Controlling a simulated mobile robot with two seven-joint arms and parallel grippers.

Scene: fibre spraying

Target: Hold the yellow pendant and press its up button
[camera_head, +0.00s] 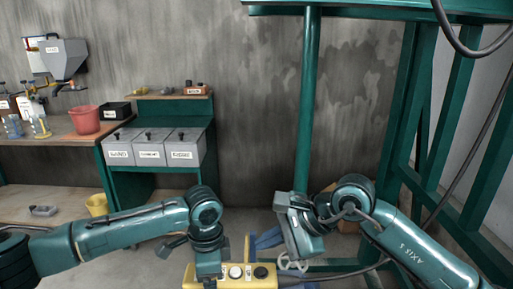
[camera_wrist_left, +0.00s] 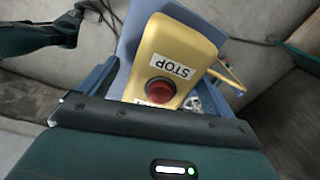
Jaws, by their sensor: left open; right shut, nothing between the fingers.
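The yellow pendant (camera_head: 262,283) is at the bottom centre of the head view, with a pale button and a dark button on its face. I cannot tell which is the up button. In the left wrist view, the pendant (camera_wrist_left: 183,45) shows a red button beside a STOP label. My left gripper (camera_head: 208,270) is open, right at the pendant's left part; its fingertips are hard to make out and I cannot tell if they touch it. My right gripper (camera_head: 291,265) is shut and empty, pointing down just right of the pendant and apart from it.
A dark cable (camera_head: 345,273) runs right from the pendant. Blue parts (camera_head: 267,238) show behind it. A green post (camera_head: 308,110) and frame stand behind and to the right. Labelled grey bins (camera_head: 150,152) and a red bucket (camera_head: 84,120) are at the back left.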

